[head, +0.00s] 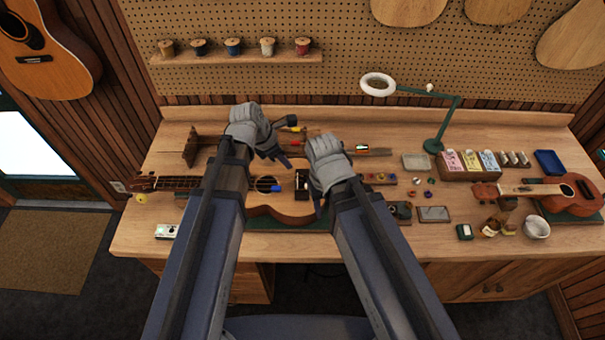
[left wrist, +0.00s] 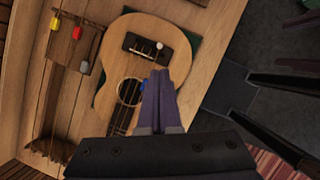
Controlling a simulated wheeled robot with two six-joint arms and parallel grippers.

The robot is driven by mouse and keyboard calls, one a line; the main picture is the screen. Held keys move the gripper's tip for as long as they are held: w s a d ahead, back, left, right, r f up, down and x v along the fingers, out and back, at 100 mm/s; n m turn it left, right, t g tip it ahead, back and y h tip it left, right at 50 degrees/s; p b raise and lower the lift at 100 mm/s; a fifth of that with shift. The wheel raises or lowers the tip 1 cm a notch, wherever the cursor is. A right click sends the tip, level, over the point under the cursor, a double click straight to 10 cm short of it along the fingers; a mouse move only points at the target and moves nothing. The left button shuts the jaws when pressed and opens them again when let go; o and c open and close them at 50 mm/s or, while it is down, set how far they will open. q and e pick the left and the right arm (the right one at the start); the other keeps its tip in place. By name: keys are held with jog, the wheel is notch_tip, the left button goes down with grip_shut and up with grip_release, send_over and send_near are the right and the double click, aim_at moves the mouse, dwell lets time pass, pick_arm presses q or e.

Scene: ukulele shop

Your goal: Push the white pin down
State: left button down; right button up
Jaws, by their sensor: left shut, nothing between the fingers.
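The white pin (left wrist: 159,45) is a small round white head near one end of the dark bridge (left wrist: 138,46) on the ukulele (left wrist: 113,80). The ukulele lies face up on the bench, and its body also shows in the head view (head: 290,211). My left gripper (left wrist: 160,73) is shut and empty; in the wrist view its fingertips appear over the top between soundhole and bridge, pointing toward the pin. I cannot tell its height. In the head view my left gripper (head: 283,160) is above and behind the ukulele. My right gripper (head: 319,204) is near the bridge end, its fingers mostly hidden by its hand.
A blue item (head: 277,188) lies by the soundhole. A second ukulele (head: 570,197) lies at the far right. A wooden rack with coloured-handled tools (head: 290,129) is behind my left gripper.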

pick_arm(q)
jog(key=shift+f+b, duration=0.7)
jog(key=shift+f, duration=0.05)
jog(key=b, duration=1.2)
send_over(303, 192)
notch_tip(303, 192, down, 12)
jog(key=shift+r, duration=0.25)
